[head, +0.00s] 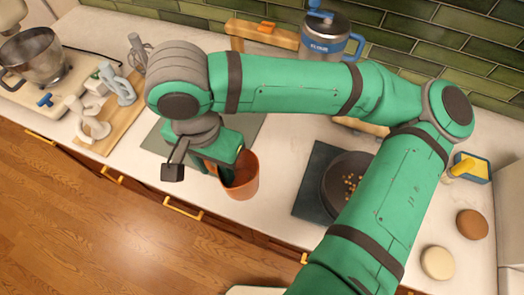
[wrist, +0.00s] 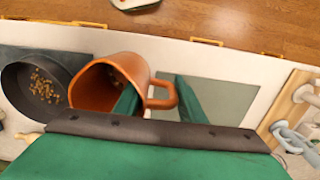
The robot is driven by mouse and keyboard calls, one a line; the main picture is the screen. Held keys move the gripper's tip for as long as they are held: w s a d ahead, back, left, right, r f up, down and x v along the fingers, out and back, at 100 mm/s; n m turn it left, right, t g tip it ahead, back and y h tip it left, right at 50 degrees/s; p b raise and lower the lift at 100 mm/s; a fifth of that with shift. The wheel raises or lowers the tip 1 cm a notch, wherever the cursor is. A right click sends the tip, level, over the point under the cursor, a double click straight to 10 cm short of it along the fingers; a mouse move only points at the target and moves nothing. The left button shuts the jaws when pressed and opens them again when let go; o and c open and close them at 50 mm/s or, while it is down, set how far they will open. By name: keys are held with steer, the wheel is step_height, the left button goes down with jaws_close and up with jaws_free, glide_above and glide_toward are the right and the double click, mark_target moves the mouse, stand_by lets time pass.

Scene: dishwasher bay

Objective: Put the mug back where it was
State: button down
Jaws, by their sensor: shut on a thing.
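The orange-brown mug (head: 245,183) is at my gripper (head: 226,163), near the front edge of the counter in the head view. In the wrist view the mug (wrist: 100,88) is tilted, its mouth facing left and its handle to the right. My gripper (wrist: 157,97) is shut on the mug's handle-side wall, with one green finger inside the mouth and the other outside beyond the handle. A grey-green mat (wrist: 232,97) lies beside the mug; it also shows behind my gripper in the head view (head: 155,143). Whether the mug touches the counter cannot be told.
A dark pan (head: 336,178) with small brown bits sits on a dark mat (head: 309,196) to the right. Bare counter (head: 285,165) lies between mug and pan.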

steer(key=w+d+f, duration=0.2)
steer(key=w+f, duration=0.1)
steer(key=w+d+f, duration=0.2)
steer(key=w, duration=0.1)
steer(key=w+d+f, duration=0.2)
steer(key=w+f, duration=0.1)
steer(key=shift+w+f, duration=0.25)
steer(key=shift+f, duration=0.05)
steer(key=shift+w+d+f, duration=0.1)
steer(key=shift+w+f, duration=0.05)
steer(key=shift+f, duration=0.8)
steer(key=shift+w+f, duration=0.15)
steer(key=shift+f, duration=0.75)
steer(key=c, duration=1.2)
jaws_free()
steer(key=shift+f, duration=0.15)
steer(key=shift+o, duration=0.2)
steer(key=shift+r, duration=0.4)
step_height(320, 180, up, 12)
steer(key=shift+f, duration=0.2)
